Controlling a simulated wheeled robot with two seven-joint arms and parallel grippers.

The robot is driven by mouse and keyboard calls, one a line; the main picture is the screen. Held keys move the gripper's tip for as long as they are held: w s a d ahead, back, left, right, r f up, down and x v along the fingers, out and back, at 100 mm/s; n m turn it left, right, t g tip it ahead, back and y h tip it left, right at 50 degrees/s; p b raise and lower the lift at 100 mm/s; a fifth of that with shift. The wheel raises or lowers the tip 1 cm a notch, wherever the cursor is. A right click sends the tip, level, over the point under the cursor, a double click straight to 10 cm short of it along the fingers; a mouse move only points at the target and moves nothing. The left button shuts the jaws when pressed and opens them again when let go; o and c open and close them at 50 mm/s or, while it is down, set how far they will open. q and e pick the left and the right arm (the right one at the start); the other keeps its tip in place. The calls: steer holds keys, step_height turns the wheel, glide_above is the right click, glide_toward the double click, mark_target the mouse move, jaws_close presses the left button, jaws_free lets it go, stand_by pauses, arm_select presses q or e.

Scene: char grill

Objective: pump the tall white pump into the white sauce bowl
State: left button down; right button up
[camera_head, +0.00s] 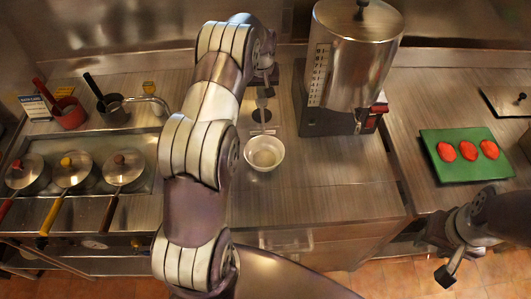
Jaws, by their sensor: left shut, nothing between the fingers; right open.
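The white sauce bowl (264,153) stands on the steel counter, just in front of a dark round spot. My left arm hides much of that area. My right gripper (460,263) is open and empty at the lower right, in front of the right counter and away from the bowl.
A large steel dispenser (352,55) stands right of the pump area. A green board (466,160) with red slices lies on the right counter. Lidded pots (73,170) and a red container (69,113) are at the left. The counter right of the bowl is clear.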

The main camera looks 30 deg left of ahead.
arm_select(q)
steer(key=shift+f, duration=0.15)
stand_by(0.4)
steer(key=shift+w+f+b, duration=0.1)
steer(key=shift+f+b, duration=0.4)
steer(key=shift+f, duration=0.1)
steer(key=shift+f+b, duration=0.75)
steer(key=shift+f, duration=0.5)
steer(key=shift+r+p, duration=1.05)
steer(key=shift+r, duration=0.9)
steer(key=shift+r, duration=0.15)
